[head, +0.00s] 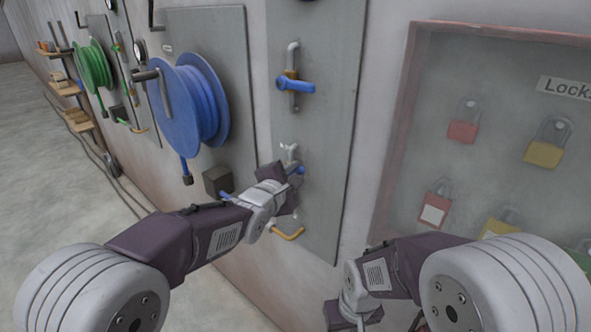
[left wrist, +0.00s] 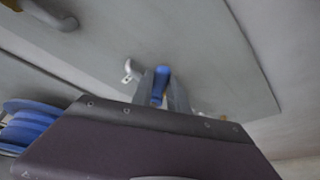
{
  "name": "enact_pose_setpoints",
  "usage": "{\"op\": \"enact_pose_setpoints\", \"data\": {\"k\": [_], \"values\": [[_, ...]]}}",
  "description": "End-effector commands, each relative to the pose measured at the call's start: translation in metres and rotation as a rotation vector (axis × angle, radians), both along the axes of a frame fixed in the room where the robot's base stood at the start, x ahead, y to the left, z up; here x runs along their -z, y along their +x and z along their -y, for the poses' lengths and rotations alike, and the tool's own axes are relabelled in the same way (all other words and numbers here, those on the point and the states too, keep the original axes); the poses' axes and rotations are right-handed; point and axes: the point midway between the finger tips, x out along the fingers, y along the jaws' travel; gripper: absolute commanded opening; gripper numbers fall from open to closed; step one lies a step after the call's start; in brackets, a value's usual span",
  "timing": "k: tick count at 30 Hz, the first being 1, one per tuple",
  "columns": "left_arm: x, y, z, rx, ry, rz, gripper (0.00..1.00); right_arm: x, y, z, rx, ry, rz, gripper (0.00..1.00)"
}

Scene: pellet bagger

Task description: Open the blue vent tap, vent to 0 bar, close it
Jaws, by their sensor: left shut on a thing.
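On the grey wall panel, a small blue tap handle (head: 298,169) shows beside a pale pipe end; most of it is hidden by my left gripper (head: 290,181). In the left wrist view, the blue handle (left wrist: 162,78) lies between the two fingers of the left gripper (left wrist: 162,94), which is shut on it. A larger blue lever tap (head: 297,87) sits higher on the same panel, its lever roughly level, apart from the gripper. My right gripper (head: 352,314) hangs low at the bottom, away from the panel; its fingers cannot be made out.
A yellow bent handle or pipe (head: 287,233) is just below the left gripper. A blue hose reel (head: 200,103) is mounted to the left, with a green reel (head: 94,66) beyond. A padlock cabinet (head: 405,110) is at right. Dials (head: 139,48) at left are unreadable.

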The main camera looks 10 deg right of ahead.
Motion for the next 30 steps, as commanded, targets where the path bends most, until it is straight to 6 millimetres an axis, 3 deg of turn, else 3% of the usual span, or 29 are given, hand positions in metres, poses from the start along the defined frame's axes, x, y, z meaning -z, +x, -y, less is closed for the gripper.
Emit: {"op": "enact_pose_setpoints", "data": {"k": [1,6,22,23,24,30], "values": [[-0.005,0.0,-0.001,-0.001,-0.008,-0.018,0.0,-0.01,0.0,0.0,0.0,0.0,0.0,0.36],[-0.005,0.001,-0.001,0.001,-0.04,-0.056,0.0,-0.02,0.0,0.0,0.0,0.0,0.0,0.36],[-0.003,0.002,-0.001,0.001,-0.056,-0.072,0.0,-0.022,0.0,0.0,0.0,0.0,0.0,0.36],[-0.003,0.002,-0.001,0.001,-0.056,-0.072,0.28,-0.022,0.0,0.0,0.0,0.0,0.0,0.36],[-0.004,0.002,-0.001,0.001,-0.056,-0.072,0.39,-0.022,0.0,0.0,0.0,0.0,0.0,0.36],[-0.004,0.002,-0.001,0.001,-0.056,-0.071,0.42,-0.022,0.0,0.0,0.0,0.0,0.0,0.36]]}}
